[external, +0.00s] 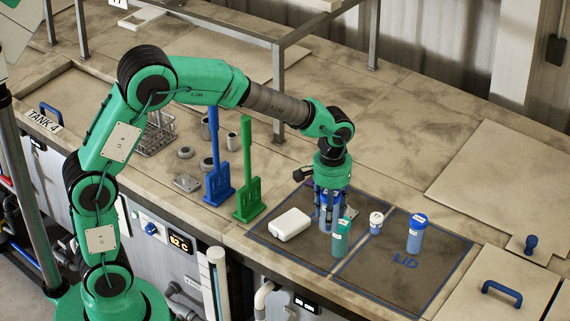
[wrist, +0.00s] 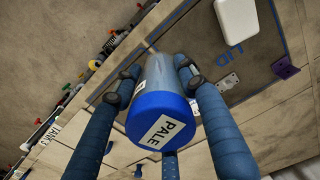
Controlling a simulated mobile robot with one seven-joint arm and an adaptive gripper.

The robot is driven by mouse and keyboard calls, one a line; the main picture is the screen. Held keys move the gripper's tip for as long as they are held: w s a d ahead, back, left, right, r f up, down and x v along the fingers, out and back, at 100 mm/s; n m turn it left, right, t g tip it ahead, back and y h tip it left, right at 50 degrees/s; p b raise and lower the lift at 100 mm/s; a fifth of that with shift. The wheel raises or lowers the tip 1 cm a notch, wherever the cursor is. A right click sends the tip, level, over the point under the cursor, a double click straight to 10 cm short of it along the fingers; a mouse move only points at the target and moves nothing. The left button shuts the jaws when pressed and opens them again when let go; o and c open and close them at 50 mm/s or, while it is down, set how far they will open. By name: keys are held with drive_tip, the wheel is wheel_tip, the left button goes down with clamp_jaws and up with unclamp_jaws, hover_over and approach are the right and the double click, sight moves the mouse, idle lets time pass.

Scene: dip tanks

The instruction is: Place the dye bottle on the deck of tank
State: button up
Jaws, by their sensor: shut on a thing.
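The fingers sit on both sides of the bottle. In the external view the held bottle is mostly hidden by the fingers, and I cannot tell whether its base touches the surface. A teal bottle (external: 341,241) stands just in front of my gripper. A blue bottle (external: 416,235) stands farther right, with a small white-capped jar (external: 376,224) between them.
A white box (external: 291,224) lies left of my gripper. A blue paddle (external: 217,180) and a green paddle (external: 248,190) stand upright farther left. A metal frame (external: 278,90) rises behind. A TANK 4 sign (external: 43,121) is at the far left. Bare deck (external: 390,150) lies behind the bottles.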

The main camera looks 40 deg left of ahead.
drive_tip(key=w+a+n+b, duration=0.1)
drive_tip(key=w+a+n, duration=0.3)
drive_tip(key=w+a, duration=0.5)
drive_tip(key=w+a+n+b, duration=0.1)
drive_tip(key=w+a+n, duration=0.25)
drive_tip(key=a, duration=1.05)
drive_tip(key=w+a+n+b, duration=0.1)
drive_tip(key=w+a+n, duration=0.3)
drive_tip(key=w+a, duration=0.5)
drive_tip(key=a+n, duration=0.3)
drive_tip(key=a, duration=1.3)
drive_tip(key=shift+s+f+b, duration=0.2)
drive_tip(key=shift+f+b, duration=0.2)
drive_tip(key=shift+f, duration=2.25)
drive_tip(key=shift+a, duration=0.1)
drive_tip(key=shift+f, duration=2.5)
drive_tip(key=shift+f, duration=2.5)
